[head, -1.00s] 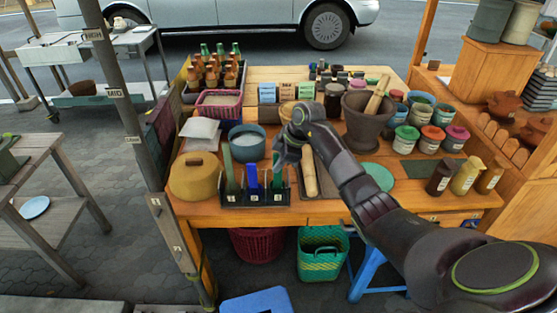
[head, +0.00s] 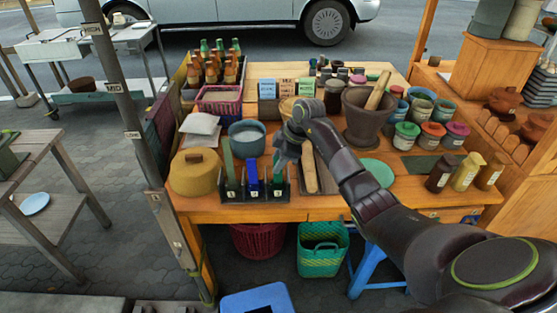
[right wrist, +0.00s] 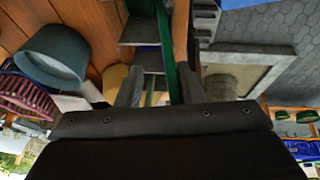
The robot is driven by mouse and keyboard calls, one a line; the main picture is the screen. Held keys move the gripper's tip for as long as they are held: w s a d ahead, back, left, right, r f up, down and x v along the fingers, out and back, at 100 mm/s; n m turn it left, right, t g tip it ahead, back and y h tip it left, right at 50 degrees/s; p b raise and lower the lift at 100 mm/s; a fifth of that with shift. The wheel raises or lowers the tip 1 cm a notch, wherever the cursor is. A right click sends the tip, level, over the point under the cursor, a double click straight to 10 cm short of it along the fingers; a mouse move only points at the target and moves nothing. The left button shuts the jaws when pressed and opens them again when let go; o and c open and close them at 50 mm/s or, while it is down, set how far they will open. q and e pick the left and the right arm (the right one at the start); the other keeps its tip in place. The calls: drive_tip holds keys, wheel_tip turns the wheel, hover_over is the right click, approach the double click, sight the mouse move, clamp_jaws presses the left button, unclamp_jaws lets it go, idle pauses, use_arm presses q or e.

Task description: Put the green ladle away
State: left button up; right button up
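A black rack (head: 256,197) with three numbered compartments stands at the table's front edge. A green handle, likely the green ladle (head: 278,168), stands at the right compartment, just under my right gripper (head: 285,153). In the right wrist view, the green piece (right wrist: 164,45) runs between the two separated fingers of my right gripper (right wrist: 160,88), with gaps beside it. The ladle's lower end is hidden. My left gripper is not in view.
A lidded tan pot (head: 194,176) and a blue-grey bowl (head: 247,138) stand left of and behind the rack. A wooden rolling pin (head: 309,168) lies close to its right. A large mortar (head: 365,117) stands behind my right arm. Jars crowd the table's right side.

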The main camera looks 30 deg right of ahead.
drive_tip(key=b+v, duration=0.3)
drive_tip(key=v, duration=1.4)
drive_tip(key=shift+r, duration=0.2)
